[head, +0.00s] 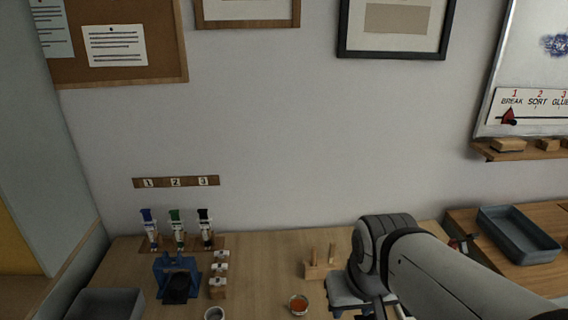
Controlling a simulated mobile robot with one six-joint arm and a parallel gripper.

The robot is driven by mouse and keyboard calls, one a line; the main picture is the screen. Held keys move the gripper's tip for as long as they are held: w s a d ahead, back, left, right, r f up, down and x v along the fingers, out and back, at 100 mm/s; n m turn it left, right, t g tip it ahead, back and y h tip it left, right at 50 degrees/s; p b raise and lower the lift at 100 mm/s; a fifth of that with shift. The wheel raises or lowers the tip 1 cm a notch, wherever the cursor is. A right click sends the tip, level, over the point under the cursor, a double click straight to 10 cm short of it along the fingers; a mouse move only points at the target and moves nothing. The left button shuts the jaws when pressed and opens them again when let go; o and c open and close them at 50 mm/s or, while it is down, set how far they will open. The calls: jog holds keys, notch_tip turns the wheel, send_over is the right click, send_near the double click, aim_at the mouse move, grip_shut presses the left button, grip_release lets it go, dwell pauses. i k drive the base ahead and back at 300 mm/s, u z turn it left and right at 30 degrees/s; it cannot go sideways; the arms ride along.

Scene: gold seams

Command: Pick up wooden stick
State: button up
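Two short upright wooden sticks, one on the right (332,251) and one on the left (314,257), stand in a small wooden block (321,271) on the wooden table. My arm comes in from the lower right, and its wrist is just right of the block. My gripper (376,312) points down at the bottom edge of the head view, right of the sticks and apart from them. Its fingertips are cut off by the frame, so I cannot see its opening or anything in it.
A jar of orange-red contents (299,304) stands in front of the block. Grey bins (519,234) stand at both sides.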

aim_at(333, 244)
jog(key=u, duration=0.25)
jog(key=k, duration=1.65)
jog(key=z, duration=0.15)
jog(key=i, duration=1.05)
jog(key=z, duration=0.1)
